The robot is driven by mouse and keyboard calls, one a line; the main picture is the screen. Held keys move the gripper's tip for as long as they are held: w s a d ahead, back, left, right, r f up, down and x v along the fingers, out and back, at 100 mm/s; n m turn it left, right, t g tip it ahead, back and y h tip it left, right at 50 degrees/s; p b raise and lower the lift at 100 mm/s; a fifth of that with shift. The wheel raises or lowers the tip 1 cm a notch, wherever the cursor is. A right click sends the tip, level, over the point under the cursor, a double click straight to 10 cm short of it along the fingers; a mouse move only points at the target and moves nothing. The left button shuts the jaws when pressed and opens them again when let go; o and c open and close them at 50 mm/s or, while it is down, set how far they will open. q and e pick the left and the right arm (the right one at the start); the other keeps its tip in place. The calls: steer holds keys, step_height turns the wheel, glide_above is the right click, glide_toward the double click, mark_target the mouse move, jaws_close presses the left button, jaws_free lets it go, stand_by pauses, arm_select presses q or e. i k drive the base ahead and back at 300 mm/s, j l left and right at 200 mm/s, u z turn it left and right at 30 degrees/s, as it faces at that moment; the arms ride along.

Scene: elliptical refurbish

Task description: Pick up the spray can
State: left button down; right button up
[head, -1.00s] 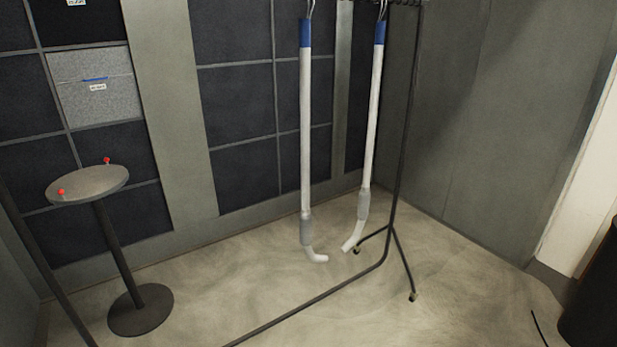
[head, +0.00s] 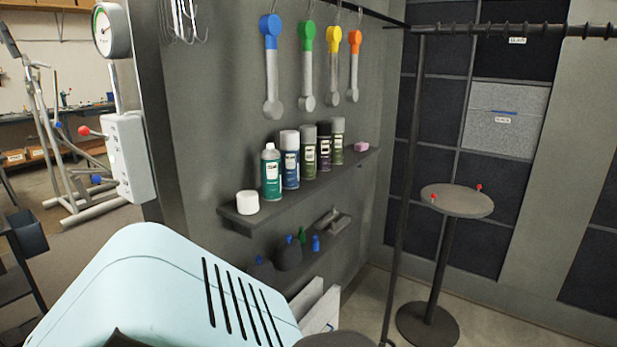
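Several spray cans stand upright in a row on a grey wall shelf (head: 322,184) in the head view. The nearest is a green spray can (head: 271,172) with a pale top. Beside it stand a blue can with a white cap (head: 290,160), a grey-capped green can (head: 308,152), a dark can (head: 324,147) and another grey-capped can (head: 338,141). A white round cap or tub (head: 248,202) sits at the shelf's near end. Neither of my grippers shows in the view.
A light blue slotted shell (head: 170,290) fills the lower left foreground, below the shelf. A lower shelf (head: 335,232) holds bottles and a tool. A black rack frame (head: 405,180) and round table (head: 457,201) stand right. Coloured-headed tools (head: 271,65) hang above.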

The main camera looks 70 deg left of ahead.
mark_target(271, 159)
steer(key=u, duration=2.4)
steer(key=i+l+u, duration=0.1)
steer(key=i, duration=0.35)
steer(key=i+l, duration=0.2)
steer(key=i, duration=0.25)
steer(key=u, duration=0.05)
